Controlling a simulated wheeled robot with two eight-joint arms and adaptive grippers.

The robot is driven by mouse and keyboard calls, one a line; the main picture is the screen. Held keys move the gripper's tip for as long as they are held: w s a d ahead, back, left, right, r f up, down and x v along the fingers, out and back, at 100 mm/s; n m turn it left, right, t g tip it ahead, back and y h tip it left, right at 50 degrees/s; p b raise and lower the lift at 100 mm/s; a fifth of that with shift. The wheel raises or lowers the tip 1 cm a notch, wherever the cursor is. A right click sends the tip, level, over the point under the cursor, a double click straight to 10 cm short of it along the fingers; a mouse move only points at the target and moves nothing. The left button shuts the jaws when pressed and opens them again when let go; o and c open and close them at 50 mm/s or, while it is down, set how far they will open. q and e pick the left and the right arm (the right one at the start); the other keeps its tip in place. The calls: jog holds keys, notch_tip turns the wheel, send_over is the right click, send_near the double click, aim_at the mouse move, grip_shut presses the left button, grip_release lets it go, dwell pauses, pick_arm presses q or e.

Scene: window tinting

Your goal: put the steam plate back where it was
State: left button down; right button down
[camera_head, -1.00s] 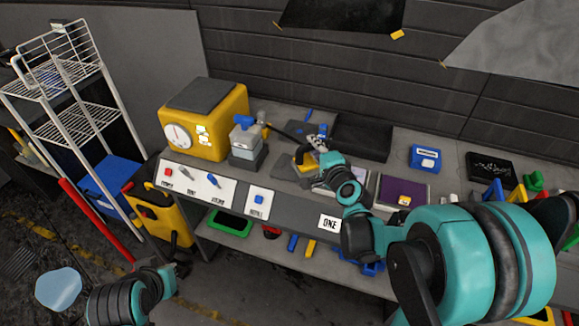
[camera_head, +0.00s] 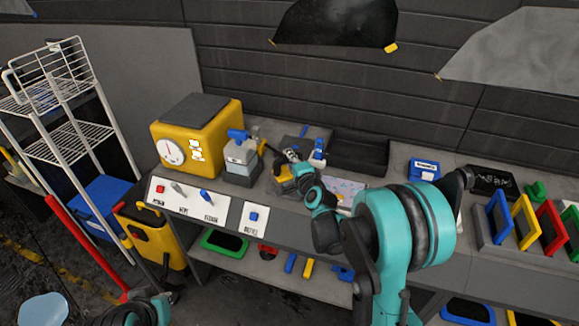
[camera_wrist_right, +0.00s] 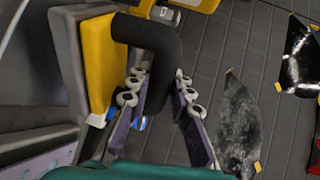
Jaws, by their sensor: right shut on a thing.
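The steam plate (camera_head: 283,182), a yellow block with a thick black handle, is at the middle of the bench in the head view. My right gripper (camera_head: 292,168) is shut on its black handle. In the right wrist view the handle (camera_wrist_right: 150,38) passes between the fingers of the right gripper (camera_wrist_right: 160,80), and the yellow body (camera_wrist_right: 97,60) is on the left. I cannot tell whether the plate touches the bench. Only a bit of my left arm shows at the bottom edge; its gripper is not visible.
A yellow steam machine (camera_head: 195,140) with a dial and a grey-and-blue bottle unit (camera_head: 241,157) stand left of the plate. A black tray (camera_head: 372,152) lies behind at right. A blue box (camera_head: 423,170) and coloured frames (camera_head: 524,220) stand farther right. A white wire rack (camera_head: 62,105) stands at left.

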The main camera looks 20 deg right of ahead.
notch_tip(320, 180, down, 2)
jog(key=shift+w+f+b, duration=0.1)
jog(key=shift+f+b, duration=0.05)
jog(key=shift+b, duration=0.15)
jog(key=c, duration=1.8)
grip_release()
jog(key=shift+f, duration=0.1)
jog(key=o, duration=0.4)
jog(key=shift+o, duration=0.2)
jog(key=shift+r, duration=0.2)
